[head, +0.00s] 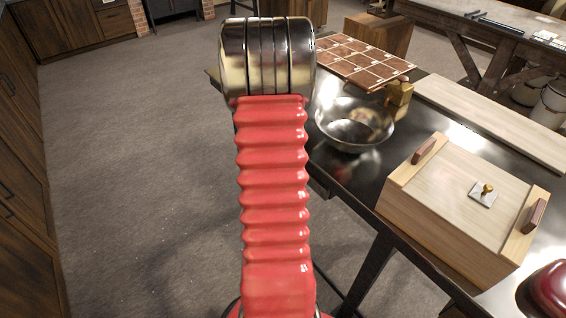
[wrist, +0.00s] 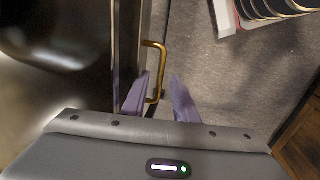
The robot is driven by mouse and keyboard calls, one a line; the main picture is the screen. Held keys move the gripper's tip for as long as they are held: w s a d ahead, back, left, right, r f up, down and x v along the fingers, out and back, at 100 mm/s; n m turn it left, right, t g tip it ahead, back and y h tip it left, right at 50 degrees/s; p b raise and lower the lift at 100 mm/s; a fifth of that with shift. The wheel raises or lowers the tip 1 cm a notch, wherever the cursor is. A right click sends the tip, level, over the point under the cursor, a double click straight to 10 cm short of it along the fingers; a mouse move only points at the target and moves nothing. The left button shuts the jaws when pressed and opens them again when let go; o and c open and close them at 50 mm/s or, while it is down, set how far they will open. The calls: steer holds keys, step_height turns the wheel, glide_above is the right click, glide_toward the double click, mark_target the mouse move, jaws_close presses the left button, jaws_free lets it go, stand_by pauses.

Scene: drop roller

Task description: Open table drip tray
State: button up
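A brass bar handle (wrist: 163,70) stands out from the edge of the dark table (wrist: 118,30) in the wrist view. It appears to belong to the drip tray, whose body I cannot make out. My gripper (wrist: 158,80) is open, its two purple fingers apart, with the lower end of the handle between them. I cannot tell whether either finger touches it. In the head view the dark metal table (head: 345,178) is on the right; my red arm hides the handle and gripper.
On the table stand a metal bowl (head: 354,126), a lidded wooden box (head: 455,205), a brown gridded board (head: 362,62), a small brass object (head: 399,92) and a pale plank (head: 490,118). Grey floor (head: 140,190) is open to the left, with wooden cabinets (head: 15,130) beyond.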

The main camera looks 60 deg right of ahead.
steer(key=shift+f, duration=0.1)
steer(key=shift+c, duration=0.2)
jaws_close()
stand_by(1.1)
